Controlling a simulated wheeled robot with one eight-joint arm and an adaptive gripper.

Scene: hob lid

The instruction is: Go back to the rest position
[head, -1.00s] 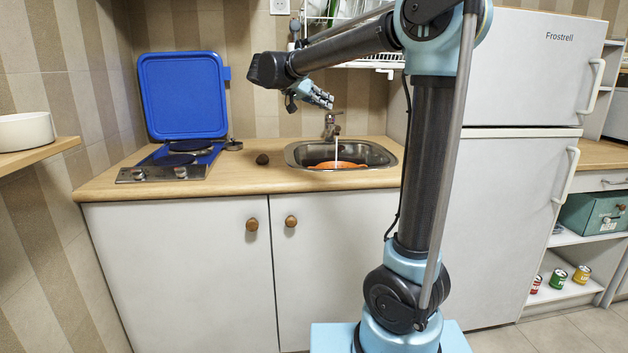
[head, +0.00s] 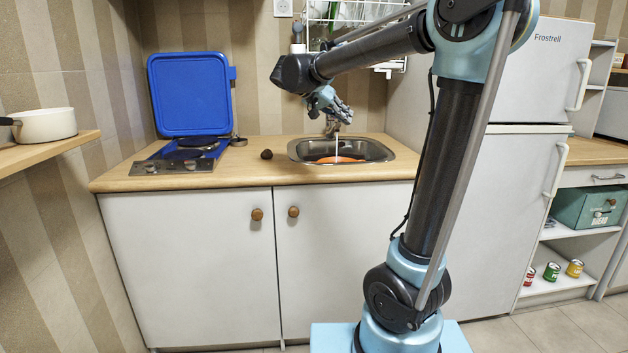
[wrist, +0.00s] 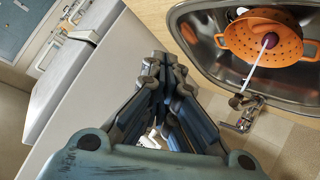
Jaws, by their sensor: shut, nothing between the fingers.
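My gripper (head: 333,112) hangs in the air above the back of the sink, close to the tap in the head view. In the wrist view my gripper (wrist: 165,85) has its fingers together with nothing between them. The hob (head: 185,164) on the counter's left has its blue lid (head: 190,95) standing up, open against the wall.
The sink (head: 375,151) holds an orange colander (wrist: 245,38) with a dark red round item in it, under running water from the tap (wrist: 243,112). A white pot (head: 45,125) stands on the left shelf. A fridge (head: 510,190) stands right.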

